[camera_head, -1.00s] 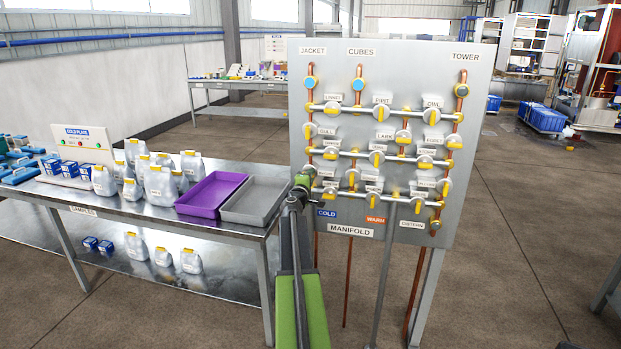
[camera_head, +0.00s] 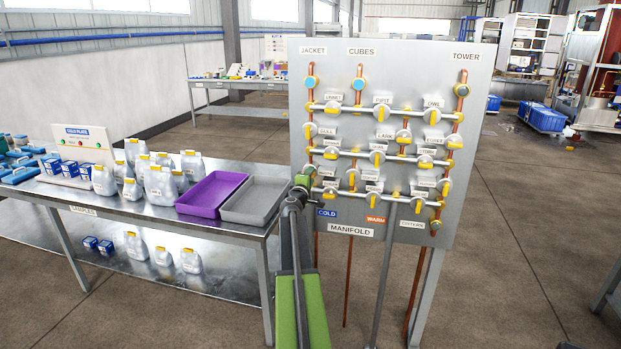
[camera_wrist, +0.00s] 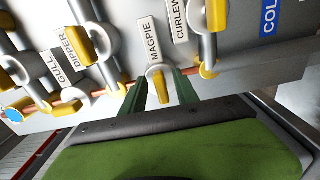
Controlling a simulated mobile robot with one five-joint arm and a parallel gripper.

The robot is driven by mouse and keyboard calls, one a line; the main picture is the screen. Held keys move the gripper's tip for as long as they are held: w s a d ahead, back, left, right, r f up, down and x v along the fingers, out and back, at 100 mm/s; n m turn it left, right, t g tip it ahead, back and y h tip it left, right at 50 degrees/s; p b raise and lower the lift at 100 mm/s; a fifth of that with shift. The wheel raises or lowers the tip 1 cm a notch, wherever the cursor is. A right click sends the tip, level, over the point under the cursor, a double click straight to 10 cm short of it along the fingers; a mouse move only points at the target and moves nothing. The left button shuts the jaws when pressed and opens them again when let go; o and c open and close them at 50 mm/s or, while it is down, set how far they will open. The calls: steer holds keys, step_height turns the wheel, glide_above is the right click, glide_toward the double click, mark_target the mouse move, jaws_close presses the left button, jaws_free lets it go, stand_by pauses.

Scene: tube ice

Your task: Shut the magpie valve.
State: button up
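The magpie valve (camera_wrist: 153,70) is in the middle of the wrist view, just below its MAGPIE label (camera_wrist: 153,40). Its yellow handle (camera_wrist: 161,90) points down in that view, roughly across the copper pipe. My gripper (camera_wrist: 160,84) is open, with one dark green finger on each side of the handle. I cannot tell whether either finger touches it. In the head view my gripper (camera_head: 302,184) is at the lower left of the manifold panel (camera_head: 465,130) and largely hides the magpie valve there.
The curlew label (camera_wrist: 180,20) and a neighbouring yellow handle (camera_wrist: 208,70) are close on the right in the wrist view. The dipper valve (camera_wrist: 78,44) is on the left. A steel table (camera_head: 120,205) with a purple tray (camera_head: 187,209) and a grey tray (camera_head: 280,187) stands left of the panel.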

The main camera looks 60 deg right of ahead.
steer(key=v, duration=1.7)
steer(key=shift+a, duration=0.2)
steer(key=w+a+r+n+t+y+p, duration=0.2)
steer(key=w+a+t+y+p, duration=0.15)
steer(key=w+a, duration=1.45)
steer(key=w+a+f+m+y, duration=0.1)
steer(key=w+a+f, duration=0.1)
steer(key=a, duration=0.5)
steer(key=w+a+f+y, duration=0.1)
steer(key=w+a, duration=0.1)
steer(key=a, duration=0.5)
steer(key=s+a+f+m+g+y+p, duration=0.1)
steer(key=s+a+f+m+g+y, duration=0.15)
steer(key=a+f, duration=0.45)
steer(key=s+a+f+m+g+y+p, duration=0.1)
steer(key=a+f+y, duration=0.25)
steer(key=a, duration=0.85)
steer(key=s+a+f+g+y, duration=0.2)
steer(key=s+a+f, duration=0.1)
steer(key=s+a, duration=0.3)
steer(key=s+a+f+g+y, duration=0.3)
steer(key=s+a, duration=0.3)
steer(key=shift+s+a+f+m+g+y, duration=0.15)
steer(key=shift+a+f+m+g+y, duration=0.2)
steer(key=shift+a+m, duration=0.1)
